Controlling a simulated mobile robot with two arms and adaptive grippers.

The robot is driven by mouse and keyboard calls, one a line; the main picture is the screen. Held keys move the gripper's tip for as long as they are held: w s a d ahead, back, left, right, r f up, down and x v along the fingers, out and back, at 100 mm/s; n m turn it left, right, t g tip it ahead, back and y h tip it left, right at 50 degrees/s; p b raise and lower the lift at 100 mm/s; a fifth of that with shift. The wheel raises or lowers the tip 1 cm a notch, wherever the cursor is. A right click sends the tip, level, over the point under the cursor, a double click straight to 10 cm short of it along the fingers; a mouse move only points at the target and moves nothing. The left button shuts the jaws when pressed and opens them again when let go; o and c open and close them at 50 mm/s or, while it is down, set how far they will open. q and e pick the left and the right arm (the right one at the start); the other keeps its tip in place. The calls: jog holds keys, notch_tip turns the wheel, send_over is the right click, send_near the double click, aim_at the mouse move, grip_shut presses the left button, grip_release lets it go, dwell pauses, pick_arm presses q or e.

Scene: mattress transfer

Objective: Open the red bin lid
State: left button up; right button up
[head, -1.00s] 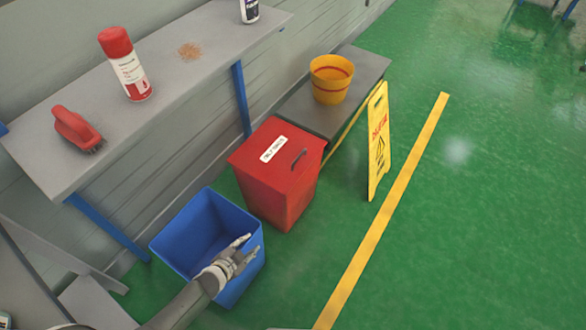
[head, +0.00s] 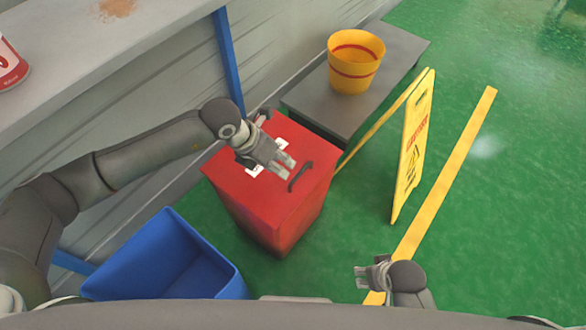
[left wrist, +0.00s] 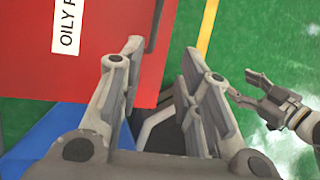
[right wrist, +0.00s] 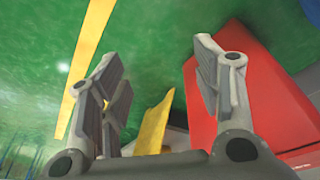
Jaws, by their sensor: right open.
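The red bin (head: 270,222) stands on the green floor with its lid (head: 308,160) closed flat. A dark handle (head: 300,177) sits near the lid's right edge, and a white label lies partly hidden under my left gripper. My left gripper (head: 286,168) is over the lid, just left of the handle. In the left wrist view its fingers (left wrist: 165,65) are spread and empty, with the handle (left wrist: 155,28) beyond them. My right gripper (head: 366,277) is open and empty, low to the right of the bin. The bin also shows in the right wrist view (right wrist: 270,100).
A blue open bin (head: 165,265) stands left of the red bin. A yellow bucket (head: 355,65) sits on a low grey bench (head: 300,95) behind. A yellow wet-floor sign (head: 415,145) stands to the right. A grey shelf (head: 60,60) runs along the wall.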

aim_at(295, 177)
pick_arm(q)
jog(key=x, duration=0.3)
jog(key=b+x, duration=0.1)
jog(key=x, duration=0.5)
jog(key=shift+w+a+f+b, duration=0.15)
jog(key=shift+w+a+b, duration=0.1)
jog(key=shift+a+b, duration=0.15)
jog(key=shift+x, duration=0.75)
pick_arm(e)
jog(key=w+v, duration=0.1)
jog(key=v, duration=0.6)
jog(key=shift+w+r+t, duration=0.3)
jog(key=shift+w+r, duration=0.1)
jog(key=shift+r, duration=0.1)
pick_arm(q)
jog(key=shift+w, duration=0.1)
grip_shut()
